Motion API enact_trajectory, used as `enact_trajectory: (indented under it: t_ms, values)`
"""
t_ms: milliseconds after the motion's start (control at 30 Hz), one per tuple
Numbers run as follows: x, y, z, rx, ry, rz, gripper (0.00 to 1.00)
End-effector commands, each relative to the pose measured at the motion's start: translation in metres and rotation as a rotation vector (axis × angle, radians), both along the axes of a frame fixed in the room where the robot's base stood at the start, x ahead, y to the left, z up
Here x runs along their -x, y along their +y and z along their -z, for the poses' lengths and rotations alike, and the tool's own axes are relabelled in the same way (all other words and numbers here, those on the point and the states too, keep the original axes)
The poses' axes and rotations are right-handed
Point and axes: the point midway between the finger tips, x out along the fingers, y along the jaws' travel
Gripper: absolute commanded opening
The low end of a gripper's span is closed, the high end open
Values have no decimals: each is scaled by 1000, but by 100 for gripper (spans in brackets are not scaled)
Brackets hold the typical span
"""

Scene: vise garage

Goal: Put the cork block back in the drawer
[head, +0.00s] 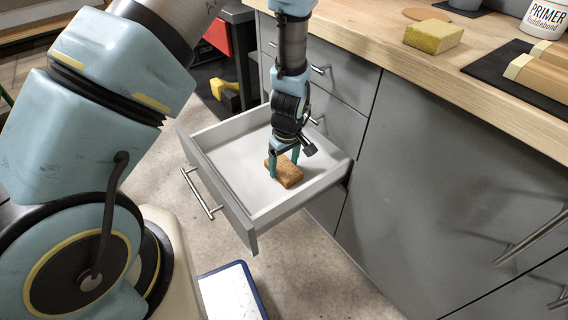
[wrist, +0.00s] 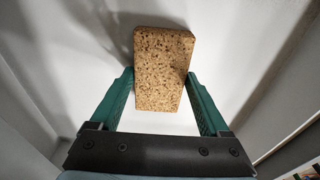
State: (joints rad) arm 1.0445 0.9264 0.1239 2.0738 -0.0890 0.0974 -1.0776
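The cork block (head: 286,176), brown and speckled, is inside the open drawer (head: 231,188), over its white floor. It looks low, at or very near the floor; I cannot tell if it bears on it. My gripper (head: 284,168) points down into the drawer, one teal finger on each side of the block. In the wrist view the cork block (wrist: 162,65) shows between the two fingertips of my gripper (wrist: 160,76), slightly turned against them. The fingertips are at its side edges; whether they press on it cannot be told.
The drawer's walls stand close around my gripper. The wooden worktop (head: 400,52) runs above the grey cabinet, with a yellow sponge (head: 433,36), a dark mat and a white primer tub (head: 545,18). A blue-edged white object (head: 230,292) is on the floor below the drawer.

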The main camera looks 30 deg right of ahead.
Motion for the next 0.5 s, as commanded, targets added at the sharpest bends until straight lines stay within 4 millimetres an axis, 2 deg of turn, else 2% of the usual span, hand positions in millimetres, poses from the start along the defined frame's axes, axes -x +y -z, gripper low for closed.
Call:
enact_trajectory:
  t_ms: [33,167,367,500]
  values:
    - [0,0,-1,0,0,0,86]
    - [0,0,-1,0,0,0,100]
    - [0,0,-1,0,0,0,100]
    - [0,0,-8,1,0,1,100]
